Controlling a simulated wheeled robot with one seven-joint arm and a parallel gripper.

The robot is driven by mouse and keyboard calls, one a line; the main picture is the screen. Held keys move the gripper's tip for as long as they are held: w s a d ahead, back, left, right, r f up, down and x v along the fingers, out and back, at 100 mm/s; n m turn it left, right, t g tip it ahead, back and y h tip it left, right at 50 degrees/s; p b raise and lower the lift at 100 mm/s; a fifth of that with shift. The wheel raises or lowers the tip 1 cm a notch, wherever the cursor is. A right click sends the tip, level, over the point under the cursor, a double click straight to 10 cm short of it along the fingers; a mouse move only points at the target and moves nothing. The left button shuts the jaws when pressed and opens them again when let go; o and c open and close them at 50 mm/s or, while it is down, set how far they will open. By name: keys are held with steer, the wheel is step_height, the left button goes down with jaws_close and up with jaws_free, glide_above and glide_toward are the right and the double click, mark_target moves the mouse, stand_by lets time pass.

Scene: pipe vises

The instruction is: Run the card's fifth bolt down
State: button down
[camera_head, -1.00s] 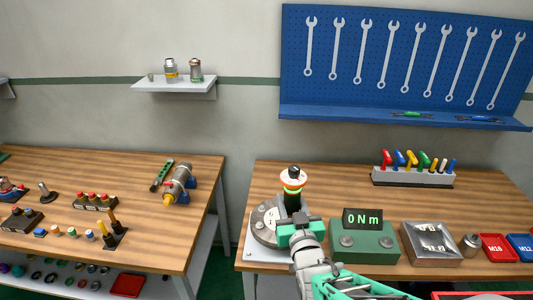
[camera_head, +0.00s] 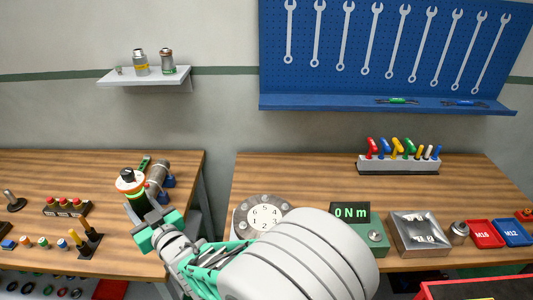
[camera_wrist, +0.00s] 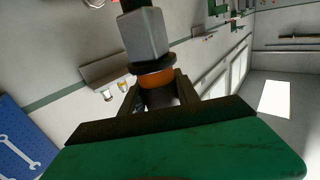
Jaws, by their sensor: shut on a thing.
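My gripper (camera_head: 152,221) is shut on an upright driver-like tool (camera_head: 131,183) with a dark body, an orange-red band and a pale top. In the wrist view the tool (camera_wrist: 158,79) shows its orange band and a grey squared end between the fingers (camera_wrist: 157,100). They are above or in front of the left bench's right end. The round flange (camera_head: 240,229) on the right bench carries a white card (camera_head: 265,217) numbered 1 to 6, with bolt heads around its rim. My arm hides its lower right part.
A grey cylinder device (camera_head: 158,172) stands close behind the held tool. Red-topped pegs (camera_head: 65,206) and a black stand with yellow posts (camera_head: 86,241) are nearby on the left bench. A metal tray (camera_head: 420,232) and red bin (camera_head: 484,233) sit right. A gap separates the benches.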

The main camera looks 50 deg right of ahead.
steer(key=s+d+m+g+h+b, duration=0.25)
steer(key=d+m+h+b, duration=0.45)
steer(key=d, duration=1.5)
steer(key=s+d+m+g+h+b, duration=0.1)
steer(key=s+d+g+h, duration=0.1)
steer(key=s+d, duration=0.4)
steer(key=s+d+r+m+g+h+b, duration=0.1)
steer(key=s+d+h+b, duration=0.1)
steer(key=s+d+h, duration=0.2)
steer(key=s+d, duration=0.3)
steer(key=d, duration=0.5)
steer(key=shift+d+r+g, duration=0.2)
steer(key=shift+d+g, duration=0.05)
steer(key=shift+g, duration=0.1)
steer(key=shift+a+f+b, duration=0.1)
steer(key=shift+f+b, duration=0.15)
steer(key=shift+b, duration=0.9)
step_height(320, 180, down, 3)
steer(key=b, duration=0.4)
steer(key=shift+s+b, duration=0.1)
steer(key=shift+b, duration=0.45)
steer(key=shift+f+b, duration=0.35)
steer(key=shift+b, duration=0.4)
steer(key=shift+f+b, duration=1.75)
steer(key=shift+b, duration=0.15)
